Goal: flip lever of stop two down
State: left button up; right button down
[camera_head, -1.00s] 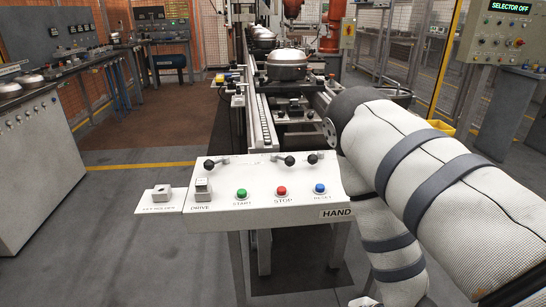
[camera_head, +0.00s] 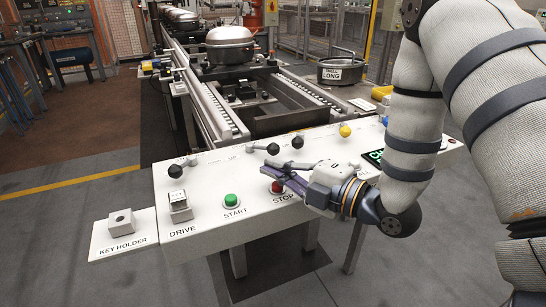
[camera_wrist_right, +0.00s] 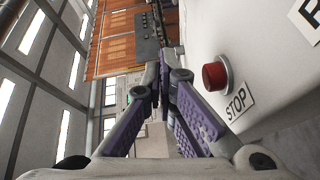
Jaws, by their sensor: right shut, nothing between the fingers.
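A white control panel (camera_head: 240,187) carries levers with round knobs along its back edge. One black knob (camera_head: 175,171) is at the left, another black knob (camera_head: 273,149) and a third black knob (camera_head: 297,141) are near the middle, and a yellow knob (camera_head: 345,130) is further right. I cannot read which lever is stop two. My right gripper (camera_head: 273,171) is shut and empty over the panel, just in front of the middle black knob and near the red STOP button (camera_head: 277,187). In the wrist view, the purple-padded fingers (camera_wrist_right: 163,80) stand beside the red button (camera_wrist_right: 215,76).
The green START button (camera_head: 232,200) and key switch (camera_head: 179,205) are left of the gripper. A key holder (camera_head: 122,222) stands at the far left. Behind the panel, a conveyor (camera_head: 215,105) carries a silver compressor (camera_head: 230,45). A round LONG bin (camera_head: 342,70) stands behind right.

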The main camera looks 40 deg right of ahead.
aim_at(264, 148)
jog(key=w, duration=0.3)
jog(key=shift+w+f, duration=0.15)
jog(key=shift+w+d+f, duration=0.15)
jog(key=shift+w+d, duration=0.1)
jog(key=shift+d, duration=0.3)
jog(key=shift+w+d+f, duration=0.1)
jog(key=shift+w+d, duration=0.15)
jog(key=shift+d, duration=0.25)
jog(key=shift+w+d, duration=0.2)
jog(key=shift+d, duration=0.1)
